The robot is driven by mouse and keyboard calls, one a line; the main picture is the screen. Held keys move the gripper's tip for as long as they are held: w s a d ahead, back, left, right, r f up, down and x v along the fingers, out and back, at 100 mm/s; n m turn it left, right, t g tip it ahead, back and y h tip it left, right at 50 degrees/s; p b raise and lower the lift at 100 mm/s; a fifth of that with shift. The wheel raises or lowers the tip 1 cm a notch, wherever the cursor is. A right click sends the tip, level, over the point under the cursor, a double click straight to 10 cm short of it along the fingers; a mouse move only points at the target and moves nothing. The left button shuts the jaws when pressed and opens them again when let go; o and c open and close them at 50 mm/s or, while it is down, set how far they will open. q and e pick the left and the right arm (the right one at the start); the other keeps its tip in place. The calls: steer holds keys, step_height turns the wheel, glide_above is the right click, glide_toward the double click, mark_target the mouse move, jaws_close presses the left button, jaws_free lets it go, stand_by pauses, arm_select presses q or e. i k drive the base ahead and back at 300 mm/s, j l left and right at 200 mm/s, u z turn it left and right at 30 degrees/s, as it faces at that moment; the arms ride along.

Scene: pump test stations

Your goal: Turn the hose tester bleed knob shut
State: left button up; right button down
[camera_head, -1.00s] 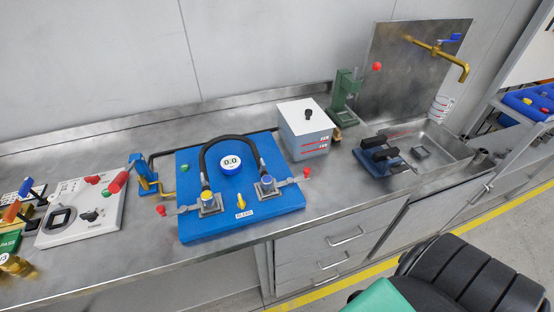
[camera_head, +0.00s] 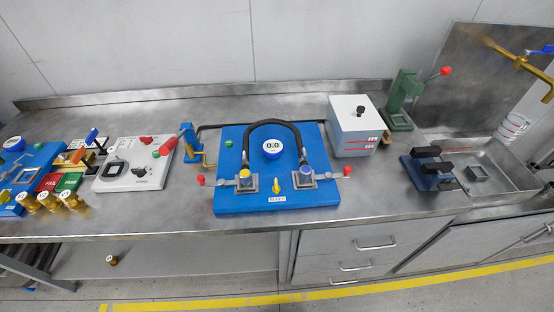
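The hose tester is a blue board (camera_head: 232,200) on the steel bench, near the middle of the head view. A black hose (camera_head: 276,124) arches over a round gauge (camera_head: 272,148) reading about 0.0. The hose ends meet two grey clamp blocks, one with a yellow top (camera_head: 245,176) and one with a blue top (camera_head: 305,171). A small yellow knob (camera_head: 276,186) stands between them, above a white label (camera_head: 277,199); it looks like the bleed knob. Red-tipped levers (camera_head: 347,170) stick out at both sides. Neither of my grippers is in view.
A grey-white box (camera_head: 354,128), a green press (camera_head: 402,98) and a dark blue fixture (camera_head: 432,170) stand right of the tester, by a sink (camera_head: 500,172). A white panel (camera_head: 131,165) and brass fittings (camera_head: 48,200) lie left. Bare bench (camera_head: 400,205) runs along the front.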

mark_target(276, 188)
steer(key=k+j+z, duration=0.2)
steer(key=j+z, duration=0.25)
steer(key=k+j+z, duration=0.25)
steer(key=j+z, duration=0.25)
steer(key=l, duration=0.1)
